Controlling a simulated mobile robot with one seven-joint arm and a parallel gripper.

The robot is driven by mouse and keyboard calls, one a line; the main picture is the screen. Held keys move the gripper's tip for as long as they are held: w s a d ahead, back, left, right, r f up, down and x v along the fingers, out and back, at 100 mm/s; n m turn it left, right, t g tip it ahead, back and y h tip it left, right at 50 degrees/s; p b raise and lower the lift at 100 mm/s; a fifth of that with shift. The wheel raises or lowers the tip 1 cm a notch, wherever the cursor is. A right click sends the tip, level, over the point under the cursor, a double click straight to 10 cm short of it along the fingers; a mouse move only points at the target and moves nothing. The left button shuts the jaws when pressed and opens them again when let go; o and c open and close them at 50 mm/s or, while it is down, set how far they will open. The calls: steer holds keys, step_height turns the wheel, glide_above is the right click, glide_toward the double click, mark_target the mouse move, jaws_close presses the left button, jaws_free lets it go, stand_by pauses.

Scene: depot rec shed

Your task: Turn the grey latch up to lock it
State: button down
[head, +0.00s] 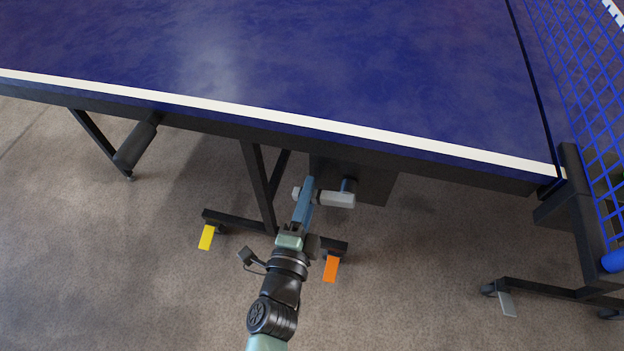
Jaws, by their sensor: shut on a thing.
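The grey latch (338,200) is a light grey bar with a dark blue-grey pivot at its right end, mounted on a dark plate under the table's near edge. It lies roughly level, its free end pointing left. My gripper (306,190) has blue fingers and reaches up from below. It is shut on the latch near its left end, and a small grey piece shows on the left of the fingers. The fingers hide part of the bar.
The blue table top (300,60) with a white edge overhangs the latch. Black legs carry yellow (207,237), orange (331,269) and grey (507,304) tabs near the floor. A blue net (585,70) stands at right. The floor in front is clear.

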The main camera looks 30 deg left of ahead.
steer(key=shift+r+m, duration=0.6)
steer(key=shift+m, duration=0.4)
steer(key=c, duration=0.7)
jaws_free()
steer(key=shift+s, duration=0.1)
steer(key=p+v, duration=0.1)
steer(key=v, duration=1.1)
steer(key=shift+s+d+r, duration=0.1)
steer(key=shift+s, duration=0.3)
